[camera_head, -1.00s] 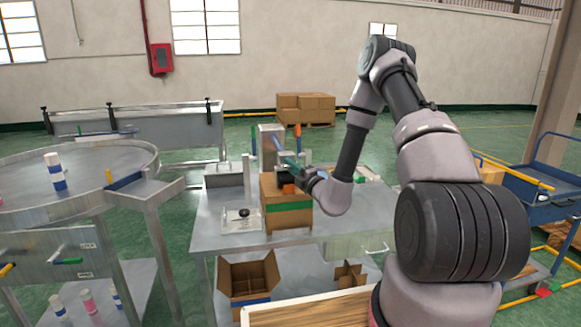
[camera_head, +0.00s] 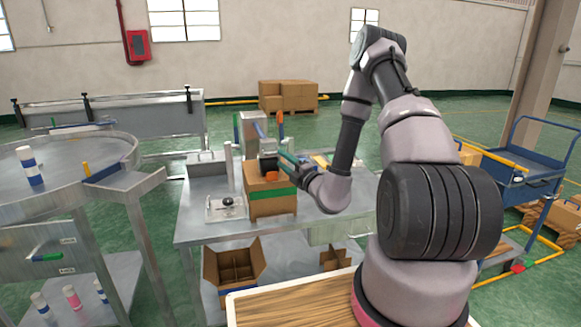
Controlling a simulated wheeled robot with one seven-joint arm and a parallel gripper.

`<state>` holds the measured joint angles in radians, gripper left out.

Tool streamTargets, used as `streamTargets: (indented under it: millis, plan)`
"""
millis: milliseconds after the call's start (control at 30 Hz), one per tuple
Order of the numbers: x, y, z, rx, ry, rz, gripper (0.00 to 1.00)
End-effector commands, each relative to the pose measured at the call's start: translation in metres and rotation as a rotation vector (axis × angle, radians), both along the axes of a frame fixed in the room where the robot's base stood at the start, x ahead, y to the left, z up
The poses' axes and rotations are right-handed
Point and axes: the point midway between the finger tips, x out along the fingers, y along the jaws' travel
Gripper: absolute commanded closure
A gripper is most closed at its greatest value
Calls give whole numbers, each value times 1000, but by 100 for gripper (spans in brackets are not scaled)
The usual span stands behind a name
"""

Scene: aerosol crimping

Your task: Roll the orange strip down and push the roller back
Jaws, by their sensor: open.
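My gripper (camera_head: 284,158) is at the far end of my arm, above the right part of a brown carton (camera_head: 272,206) on the metal table. It is open, and its fingers are small in the view. A small orange patch (camera_head: 272,177) lies at the carton's top, just below and left of the gripper; I cannot tell if they touch. Behind it stands an upright orange piece (camera_head: 281,123). A dark part (camera_head: 267,165), perhaps the roller, shows between them. I cannot tell which orange piece is the strip.
The metal table (camera_head: 205,232) also holds a small fixture (camera_head: 226,207) left of the carton. An open box (camera_head: 233,268) sits on the lower shelf. A round metal table (camera_head: 60,195) stands at left, a blue cart (camera_head: 530,165) at right.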

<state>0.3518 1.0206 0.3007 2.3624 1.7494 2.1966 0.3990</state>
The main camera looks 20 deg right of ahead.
Motion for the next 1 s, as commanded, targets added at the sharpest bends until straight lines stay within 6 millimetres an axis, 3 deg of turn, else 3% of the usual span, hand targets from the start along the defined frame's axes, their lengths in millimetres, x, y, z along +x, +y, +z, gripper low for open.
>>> streamTargets:
  millis: [100,300,733,867,1000]
  plan:
    - [-20,-10,-4,3,4,-4,54]
    - [-40,-17,-7,2,2,-1,54]
    - [-43,-15,-2,-10,-14,16,54]
    - [-47,6,30,-84,-102,121,54]
    - [-69,49,89,-257,-297,346,54]
